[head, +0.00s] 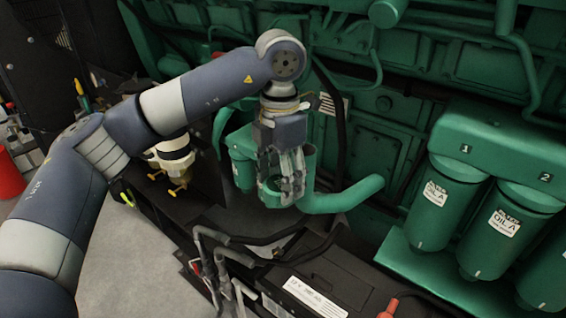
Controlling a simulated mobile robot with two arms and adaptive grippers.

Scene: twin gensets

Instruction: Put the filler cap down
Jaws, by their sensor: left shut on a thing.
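My left arm comes in from the left and bends down at the wrist. My left gripper (291,197) points down in front of the green engine (385,105), beside a bent green pipe (345,198). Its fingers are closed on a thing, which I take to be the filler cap. The fingers and the green parts behind them hide its shape, so I cannot make out its outline. I cannot tell whether the fingertips touch the green part around them. My right gripper is out of view.
Green oil filters (440,205) stand at right on a green ledge (430,275). A black labelled box (330,280) and grey cables (228,255) lie below the gripper. A pale filter with yellow taps (176,165) is at left. Grey floor (140,255) shows at lower left.

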